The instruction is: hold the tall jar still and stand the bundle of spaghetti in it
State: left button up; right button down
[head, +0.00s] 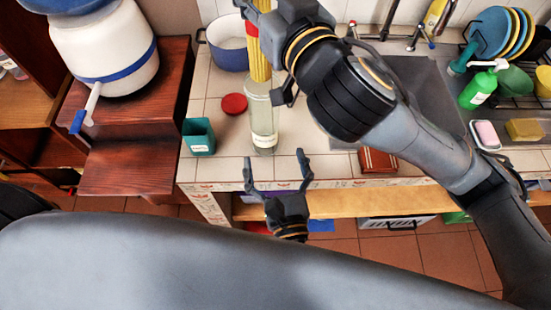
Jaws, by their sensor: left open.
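The tall jar (263,120) is clear glass with a pale label near its base and stands upright on the tiled counter. The yellow bundle of spaghetti (259,62) is upright at the jar's mouth, with a red part near its top. No yellow shows in the jar's lower part. My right gripper (264,38) is at the bundle and appears shut on it; its hand hides part of the grip. My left gripper (277,164) is open and empty, in front of the jar and apart from it, with its fingers pointing towards it.
A red lid (234,104) and a teal container (199,136) are left of the jar. A blue pot (227,55) stands behind. A brown-red box (378,160) lies at the counter's front edge. The sink (415,80) and dish rack are at the right.

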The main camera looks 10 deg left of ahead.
aim_at(266, 125)
pick_arm(q)
jog(key=x, duration=1.2)
jog(key=shift+s, duration=0.1)
jog(key=c, duration=1.4)
jog(key=shift+o, duration=0.2)
